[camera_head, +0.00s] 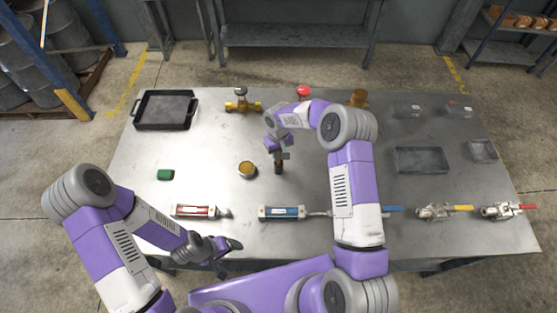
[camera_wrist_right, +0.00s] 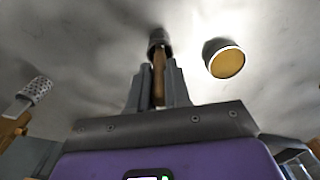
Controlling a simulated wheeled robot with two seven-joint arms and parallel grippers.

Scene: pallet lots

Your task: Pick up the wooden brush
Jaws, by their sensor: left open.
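The wooden brush (camera_head: 278,167) is near the middle of the table, below my right gripper (camera_head: 279,152). In the right wrist view, its brown handle (camera_wrist_right: 158,82) lies between the two grey fingers of the right gripper (camera_wrist_right: 159,88), which look closed against it. Its dark head (camera_wrist_right: 159,42) points away past the fingertips. I cannot tell whether the brush touches the table. My left gripper (camera_head: 228,246) is open and empty, low over the table's front edge, away from the brush.
A round tin (camera_head: 247,169) stands left of the brush; it also shows in the right wrist view (camera_wrist_right: 226,62). A red-labelled tool (camera_head: 196,211) and a blue one (camera_head: 283,212) lie in front.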

